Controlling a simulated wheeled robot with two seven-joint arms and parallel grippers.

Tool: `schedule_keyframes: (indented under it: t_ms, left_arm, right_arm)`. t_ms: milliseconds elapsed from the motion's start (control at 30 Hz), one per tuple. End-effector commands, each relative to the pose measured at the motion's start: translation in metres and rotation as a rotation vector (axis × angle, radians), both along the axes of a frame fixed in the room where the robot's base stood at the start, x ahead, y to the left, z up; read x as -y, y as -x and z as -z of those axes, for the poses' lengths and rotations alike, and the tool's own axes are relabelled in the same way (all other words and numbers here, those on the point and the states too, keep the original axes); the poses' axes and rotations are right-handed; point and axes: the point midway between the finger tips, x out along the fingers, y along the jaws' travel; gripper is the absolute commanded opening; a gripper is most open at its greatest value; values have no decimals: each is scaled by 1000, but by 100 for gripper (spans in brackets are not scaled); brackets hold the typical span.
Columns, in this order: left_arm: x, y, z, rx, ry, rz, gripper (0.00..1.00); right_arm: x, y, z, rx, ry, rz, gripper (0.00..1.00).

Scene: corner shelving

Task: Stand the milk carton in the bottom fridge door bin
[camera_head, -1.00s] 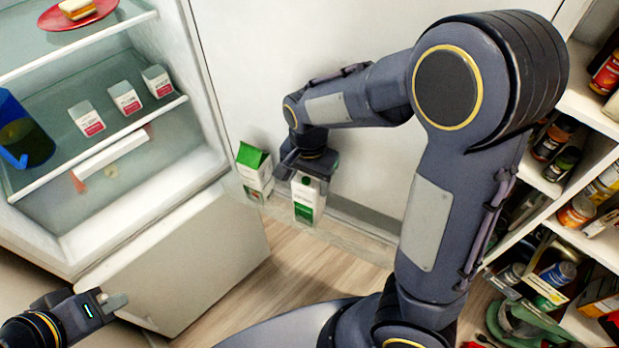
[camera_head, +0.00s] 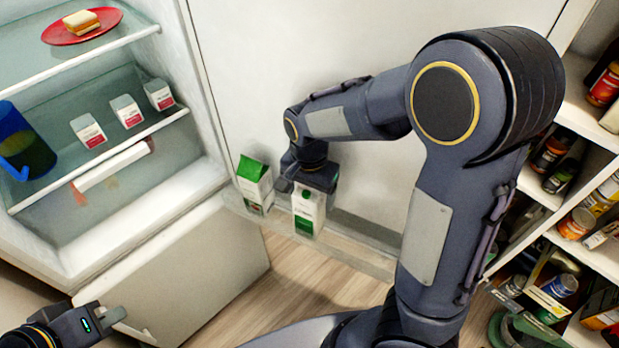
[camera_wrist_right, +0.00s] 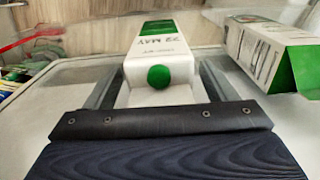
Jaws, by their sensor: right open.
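A white milk carton with a green round cap and a green panel (camera_head: 306,213) stands upright in the bottom bin of the open fridge door. In the right wrist view its top and cap (camera_wrist_right: 160,60) are between my fingers. My right gripper (camera_head: 308,178) is at the top of this carton. In the right wrist view it is open (camera_wrist_right: 160,80), with one finger on each side of the carton and small gaps visible. The bottom door bin (camera_head: 350,250) is pale and see-through. My left gripper (camera_head: 110,318) is low at the left, away from the carton; its jaws are unclear.
A second carton with a green gable top (camera_head: 254,185) stands just left in the same bin. The open fridge (camera_head: 150,215) holds small cartons (camera_head: 127,112), a blue pitcher (camera_head: 25,150) and a red plate (camera_head: 85,25). Shelving with jars and cans (camera_head: 560,180) is at the right.

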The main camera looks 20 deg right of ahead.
Motion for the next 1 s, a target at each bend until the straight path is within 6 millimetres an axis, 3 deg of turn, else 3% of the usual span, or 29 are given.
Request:
schedule_keyframes:
  t_ms: [400,700,867,1000]
  left_arm:
    - [0,0,0,0,0,0,0]
    - [0,0,0,0,0,0,0]
    - [0,0,0,0,0,0,0]
    - [0,0,0,0,0,0,0]
  right_arm:
    - [-1,-2,-84,8,-3,-1,78]
    - [1,1,-115,3,-12,-7,78]
    - [16,25,-115,30,-128,-93,78]
    - [29,64,-116,141,-269,-248,78]
